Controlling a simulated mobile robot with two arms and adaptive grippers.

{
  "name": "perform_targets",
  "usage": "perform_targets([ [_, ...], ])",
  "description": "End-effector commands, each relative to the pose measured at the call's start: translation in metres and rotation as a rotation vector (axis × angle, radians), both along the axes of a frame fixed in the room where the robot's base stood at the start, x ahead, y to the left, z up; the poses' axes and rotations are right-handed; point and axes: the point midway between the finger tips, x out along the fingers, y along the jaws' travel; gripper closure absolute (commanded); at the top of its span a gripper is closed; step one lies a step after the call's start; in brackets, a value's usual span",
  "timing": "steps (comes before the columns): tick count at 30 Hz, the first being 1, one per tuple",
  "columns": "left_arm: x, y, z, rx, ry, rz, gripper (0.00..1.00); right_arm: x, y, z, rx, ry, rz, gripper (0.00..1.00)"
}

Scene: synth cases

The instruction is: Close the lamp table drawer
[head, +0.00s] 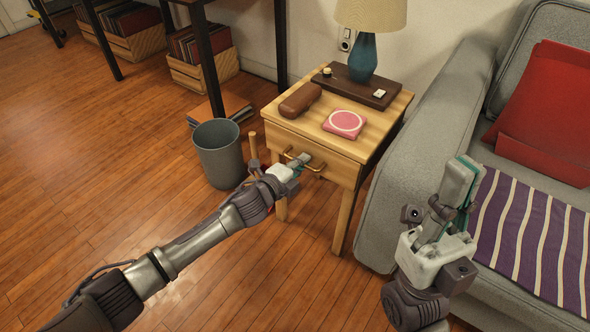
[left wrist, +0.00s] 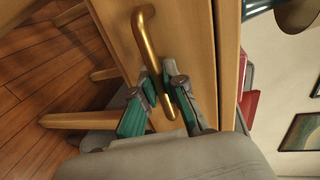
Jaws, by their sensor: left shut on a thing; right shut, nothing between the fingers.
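The lamp table (head: 398,109) is light wood, and its drawer front (head: 338,163) faces my left arm. The front looks about flush with the table; I cannot tell if a small gap is left. The drawer has a brass bar handle (head: 314,168), which also shows in the left wrist view (left wrist: 145,38). My left gripper (head: 298,163) is shut on the handle near one end, with its fingers on both sides of the bar in the left wrist view (left wrist: 166,92). My right gripper (head: 462,178) is shut and empty, fingers pointing up, in front of the sofa.
On the table stand a lamp (head: 363,58), a brown tray (head: 352,88), a brown case (head: 300,100) and a pink-topped box (head: 344,124). A grey bin (head: 220,155) stands left of the table. A grey sofa (head: 400,170) is close on its right.

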Motion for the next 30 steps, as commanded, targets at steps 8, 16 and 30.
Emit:
perform_targets([
  [8, 0.005, -0.003, 0.000, 0.002, 0.001, 0.002, 1.00, 0.000, 0.000, -0.001, 0.000, 0.000, -0.001, 1.00],
  [16, 0.005, -0.004, 0.000, 0.002, 0.000, 0.001, 0.63, 0.000, 0.000, -0.001, 0.000, 0.000, -0.001, 1.00],
  [30, -0.009, 0.007, 0.003, 0.001, 0.000, 0.000, 0.63, 0.000, 0.000, 0.000, 0.001, -0.002, -0.001, 1.00],
])
